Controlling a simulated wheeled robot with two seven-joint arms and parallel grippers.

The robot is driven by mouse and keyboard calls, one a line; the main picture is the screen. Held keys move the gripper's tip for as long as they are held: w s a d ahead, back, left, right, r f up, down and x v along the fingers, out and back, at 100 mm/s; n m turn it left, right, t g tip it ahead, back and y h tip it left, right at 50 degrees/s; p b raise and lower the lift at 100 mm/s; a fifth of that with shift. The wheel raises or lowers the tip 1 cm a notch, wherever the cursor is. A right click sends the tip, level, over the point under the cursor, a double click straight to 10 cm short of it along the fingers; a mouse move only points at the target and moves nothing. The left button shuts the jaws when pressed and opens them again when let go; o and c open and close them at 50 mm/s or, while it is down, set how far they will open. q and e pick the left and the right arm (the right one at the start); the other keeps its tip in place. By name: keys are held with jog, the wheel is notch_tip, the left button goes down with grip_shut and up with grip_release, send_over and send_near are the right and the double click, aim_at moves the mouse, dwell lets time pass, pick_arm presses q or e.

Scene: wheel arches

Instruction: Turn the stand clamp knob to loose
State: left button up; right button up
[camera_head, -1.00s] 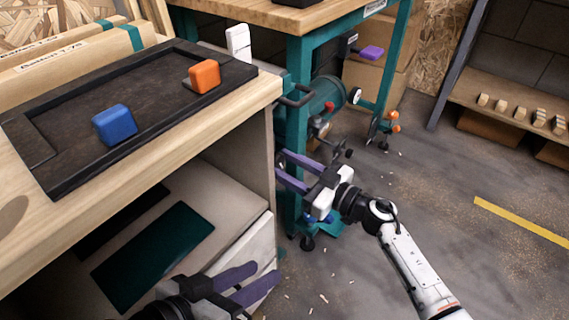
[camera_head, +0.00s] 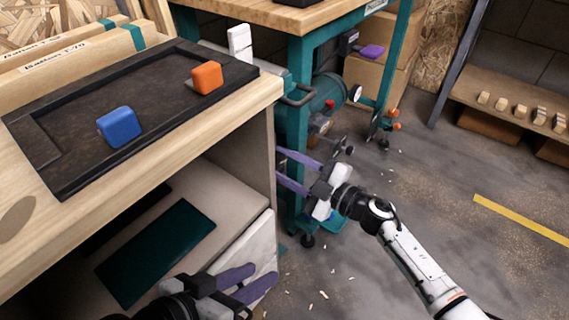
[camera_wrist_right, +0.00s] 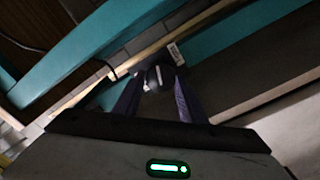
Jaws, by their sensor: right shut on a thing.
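A small rounded grey knob (camera_wrist_right: 154,78) sits between the fingertips of my right gripper (camera_wrist_right: 152,80) in the right wrist view. I take it for the stand clamp knob. The two purple fingers are shut on it. In the head view my right gripper (camera_head: 279,165) reaches left past the teal bench leg. Its fingertips end near the cabinet's side edge, and the knob cannot be made out there. My left gripper (camera_head: 264,273) is low in the head view, beside the cabinet's lower shelf. Its purple fingers are apart with nothing between them.
A wooden worktop (camera_head: 249,103) with a black tray (camera_head: 75,90) stands at left, holding a blue block (camera_head: 119,126) and an orange block (camera_head: 206,77). The teal bench (camera_head: 297,120) is behind my right gripper. Clear floor (camera_head: 450,210) lies to the right.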

jog(key=n, duration=0.2)
jog(key=shift+f+n, duration=0.15)
jog(key=shift+n, duration=0.25)
jog(key=shift+n+b, duration=0.35)
jog(key=shift+n, duration=0.55)
jog(key=n, duration=0.4)
jog(key=shift+f+n, duration=0.1)
jog(key=shift+n, duration=0.2)
jog(key=n, duration=0.5)
jog(key=shift+d+f, duration=0.1)
pick_arm(q)
jog(key=shift+w+d+r+h, duration=0.1)
jog(key=shift+d+r+h, duration=0.25)
jog(key=shift+r, duration=0.35)
pick_arm(e)
jog(key=n, duration=0.4)
jog(key=shift+f, duration=0.1)
jog(key=shift+n, duration=0.5)
jog(key=o, duration=1)
